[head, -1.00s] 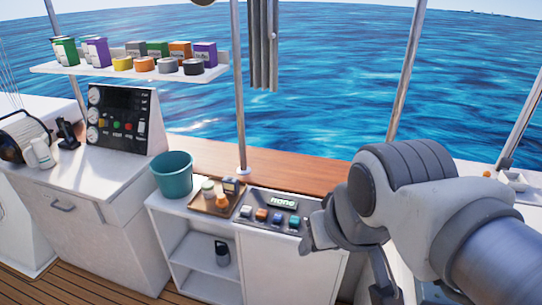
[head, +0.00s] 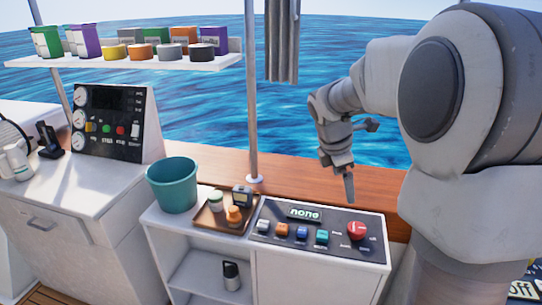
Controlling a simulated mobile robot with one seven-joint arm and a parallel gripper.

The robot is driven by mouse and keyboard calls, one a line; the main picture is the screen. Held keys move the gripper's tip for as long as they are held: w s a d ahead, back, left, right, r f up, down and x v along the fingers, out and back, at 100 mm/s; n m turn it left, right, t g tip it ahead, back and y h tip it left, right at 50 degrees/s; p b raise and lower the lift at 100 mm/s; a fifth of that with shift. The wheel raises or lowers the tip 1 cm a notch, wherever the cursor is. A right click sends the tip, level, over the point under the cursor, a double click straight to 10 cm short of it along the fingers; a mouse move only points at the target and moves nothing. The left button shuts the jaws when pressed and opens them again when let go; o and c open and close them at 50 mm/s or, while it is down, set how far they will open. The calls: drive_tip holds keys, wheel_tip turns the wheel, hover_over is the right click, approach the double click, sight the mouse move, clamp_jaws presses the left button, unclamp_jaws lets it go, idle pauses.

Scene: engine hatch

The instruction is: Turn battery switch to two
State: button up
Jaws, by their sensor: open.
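A round red knob (head: 357,230) sits at the right end of a dark control panel (head: 283,250) on top of the white cabinet, with small labels around it that I cannot read. Part of a dark plate with large "Off" lettering (head: 525,289) shows at the bottom right corner, mostly hidden behind my arm. I cannot tell from this view which of these is the battery switch. My gripper (head: 349,196) points down above the back edge of the panel, apart from the red knob. It is open and empty.
The panel also has a "none" display (head: 304,214) and several coloured switches. Left of it stand a wooden tray (head: 212,224) with small items and a teal bucket (head: 173,185). A metal post (head: 251,100) rises behind. The wooden ledge (head: 300,185) behind the panel is clear.

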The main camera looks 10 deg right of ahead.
sight(356, 227)
drive_tip(key=w+d+f+n+b, duration=0.1)
drive_tip(key=w+d+f+b, duration=0.1)
drive_tip(key=f, duration=0.6)
drive_tip(key=w+d+f+n+b, duration=0.2)
drive_tip(key=d+f, duration=0.3)
drive_tip(key=f, duration=0.3)
drive_tip(key=w+d+f+n+b, duration=0.1)
drive_tip(key=w+d+f+b, duration=0.1)
drive_tip(key=f, duration=0.6)
drive_tip(key=shift+w+d+f+g+b, duration=0.1)
drive_tip(key=shift+w+d+g+b, duration=0.15)
drive_tip(key=shift+d, duration=0.35)
drive_tip(key=shift+w+d+f+g+b, duration=0.1)
drive_tip(key=shift+w+d+g, duration=0.1)
drive_tip(key=shift+d, duration=0.4)
drive_tip(key=c, duration=1.3)
